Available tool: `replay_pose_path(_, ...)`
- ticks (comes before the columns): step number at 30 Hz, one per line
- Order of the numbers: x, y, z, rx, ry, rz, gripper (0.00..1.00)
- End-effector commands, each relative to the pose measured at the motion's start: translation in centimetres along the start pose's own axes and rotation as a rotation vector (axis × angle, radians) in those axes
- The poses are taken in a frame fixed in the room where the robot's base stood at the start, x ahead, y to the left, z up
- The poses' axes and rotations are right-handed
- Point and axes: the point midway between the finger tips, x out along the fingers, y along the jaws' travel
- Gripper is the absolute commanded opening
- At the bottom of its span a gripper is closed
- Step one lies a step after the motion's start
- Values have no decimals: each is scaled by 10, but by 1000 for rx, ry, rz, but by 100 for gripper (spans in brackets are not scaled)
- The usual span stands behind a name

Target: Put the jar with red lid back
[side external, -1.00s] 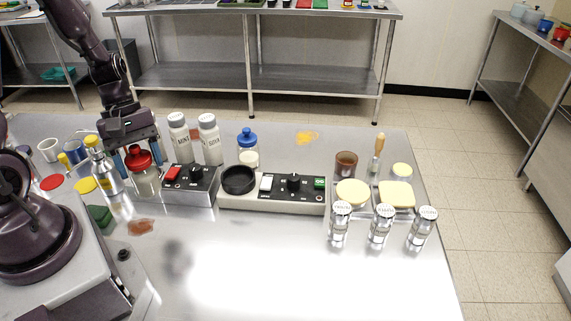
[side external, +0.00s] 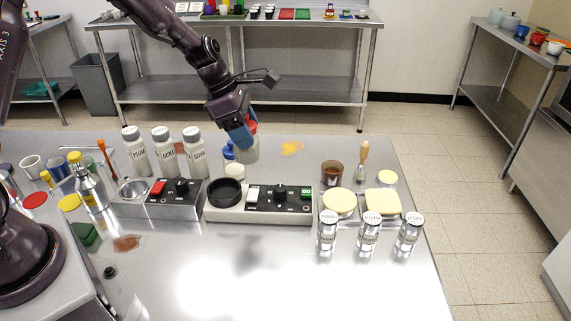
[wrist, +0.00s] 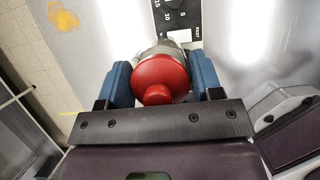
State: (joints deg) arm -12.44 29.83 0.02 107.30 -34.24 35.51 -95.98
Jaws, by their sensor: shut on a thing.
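The jar with the red lid (wrist: 160,82) is between the blue fingers of my gripper (wrist: 161,84) in the wrist view. In the side external view my gripper (side external: 242,137) holds it at the back middle of the steel table, and the clear jar body (side external: 252,152) shows beside a blue finger. The lid is mostly hidden there by the fingers. I cannot tell whether the jar touches the table. A jar with a blue lid (side external: 229,154) stands just left of it, partly covered.
Three white bottles (side external: 165,152) stand to the left. In front are a metal-ringed base with a red switch (side external: 158,188) and a long control base (side external: 281,207). A yellow spill (side external: 291,148) lies to the right. The front middle of the table is clear.

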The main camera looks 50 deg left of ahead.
Motion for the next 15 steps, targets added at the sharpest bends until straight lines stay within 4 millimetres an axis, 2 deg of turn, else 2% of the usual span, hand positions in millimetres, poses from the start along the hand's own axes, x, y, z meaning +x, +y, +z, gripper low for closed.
replay_pose_path(3, 21, 23, 12, 3, 1, -2, 22)
replay_pose_path(9, 51, 58, 32, 3, 0, -1, 22)
replay_pose_path(15, 92, 80, 34, 3, 1, -3, 22)
